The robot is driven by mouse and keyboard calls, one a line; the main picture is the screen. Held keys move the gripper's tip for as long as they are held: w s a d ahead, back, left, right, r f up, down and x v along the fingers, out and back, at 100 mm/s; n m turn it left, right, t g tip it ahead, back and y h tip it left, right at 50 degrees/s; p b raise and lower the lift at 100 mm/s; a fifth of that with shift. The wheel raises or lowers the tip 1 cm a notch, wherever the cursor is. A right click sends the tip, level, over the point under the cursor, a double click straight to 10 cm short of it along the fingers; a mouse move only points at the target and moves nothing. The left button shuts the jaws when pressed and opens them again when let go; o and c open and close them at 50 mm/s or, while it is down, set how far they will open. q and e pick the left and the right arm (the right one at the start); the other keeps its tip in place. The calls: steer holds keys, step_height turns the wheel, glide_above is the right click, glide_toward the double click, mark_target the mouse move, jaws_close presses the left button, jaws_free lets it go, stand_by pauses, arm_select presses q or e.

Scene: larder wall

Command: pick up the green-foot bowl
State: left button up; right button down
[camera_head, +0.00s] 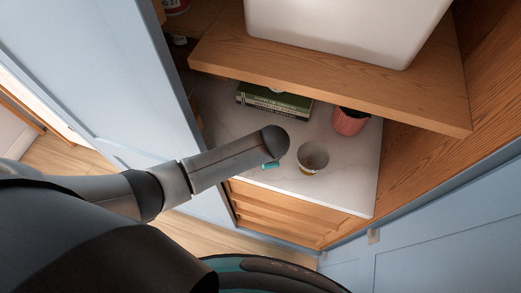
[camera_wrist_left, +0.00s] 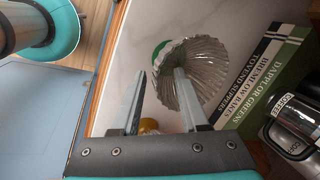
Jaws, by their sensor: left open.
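The green-foot bowl (camera_wrist_left: 207,68) shows in the left wrist view as a fluted, grey, clear-looking bowl with a green foot (camera_wrist_left: 160,52) at its upper left. It is on the pale shelf surface. My left gripper (camera_wrist_left: 160,71) is open and empty. Its right finger overlaps the bowl in the picture; the left finger lies to the left of it. I cannot tell whether the finger touches the bowl. In the head view, my left arm covers the bowl's likely place and most of the gripper. My right gripper is not in view.
A coffee canister (camera_wrist_left: 292,125) is near the books.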

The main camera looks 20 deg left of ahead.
arm_select(q)
steer(key=shift+w+f, duration=0.1)
steer(key=shift+f, duration=0.15)
jaws_close()
stand_by(1.4)
